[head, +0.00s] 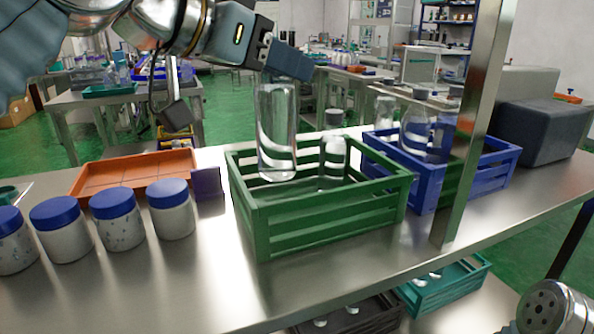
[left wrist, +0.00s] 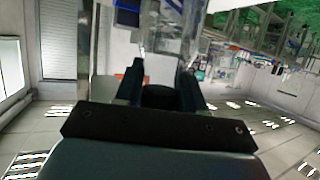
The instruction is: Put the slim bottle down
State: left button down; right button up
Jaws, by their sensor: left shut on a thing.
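The slim bottle (head: 277,135) is clear and upright. My left gripper (head: 287,65) is shut on its top end. The bottle hangs over the green crate (head: 330,232), its base lower than the crate's back rim in the picture; I cannot tell whether the base touches the crate floor. In the left wrist view, the left gripper's two dark fingers (left wrist: 162,88) stand either side of a dark round part, with the blurred clear bottle (left wrist: 172,35) beyond. My right gripper is not in view.
A smaller capped bottle (head: 334,157) stands in the green crate's back right part. A blue crate (head: 425,188) with clear bottles is to the right, near a metal post (head: 470,130). Several blue-lidded jars (head: 171,212) and an orange tray (head: 130,173) are left.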

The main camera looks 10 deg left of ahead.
pick_arm(q)
jog(key=w+a+f+b, duration=0.1)
jog(key=w+a+f, duration=0.2)
jog(key=w+f, duration=0.8)
jog(key=shift+w+a+f+b, duration=0.2)
jog(key=shift+w+f+b, duration=0.15)
jog(key=shift+f, duration=0.3)
jog(key=shift+f, duration=0.15)
jog(key=c, duration=0.7)
grip_release()
jog(key=v, duration=0.6)
jog(key=b+v, duration=0.1)
jog(key=v, duration=0.5)
jog(key=shift+r, duration=0.25)
